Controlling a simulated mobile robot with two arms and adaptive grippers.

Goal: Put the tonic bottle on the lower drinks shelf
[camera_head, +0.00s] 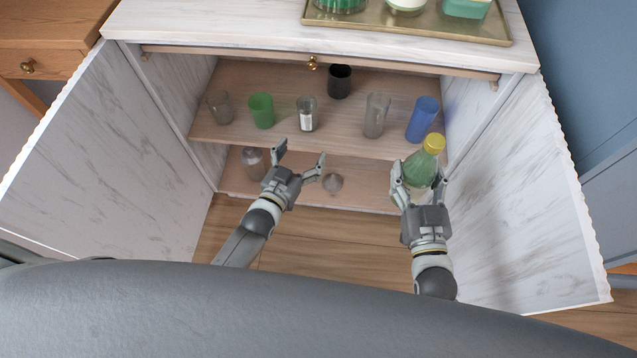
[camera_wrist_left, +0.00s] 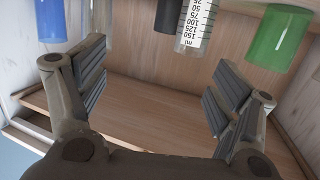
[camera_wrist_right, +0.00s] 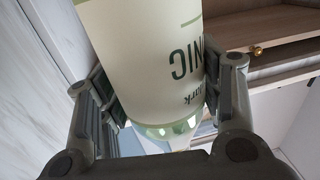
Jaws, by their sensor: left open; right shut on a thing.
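The tonic bottle (camera_head: 421,168) is green with a yellow cap and a pale label. My right gripper (camera_head: 411,182) is shut on it, in front of the right side of the open cabinet. In the right wrist view the bottle (camera_wrist_right: 145,60) sits between the two fingers, with label letters showing. My left gripper (camera_head: 300,160) is open and empty, in front of the cabinet's middle. The lower shelf (camera_head: 300,184) holds a clear glass item (camera_head: 253,162) at the left and a small clear item (camera_head: 333,183) near the middle.
The upper shelf (camera_head: 285,135) holds a green cup (camera_head: 261,110), a measuring glass (camera_head: 307,114), a black cup (camera_head: 340,82), clear glasses and a blue cup (camera_head: 423,119). Open doors stand left (camera_head: 90,160) and right (camera_head: 530,200). The lower shelf's right part looks clear, partly hidden by my gripper.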

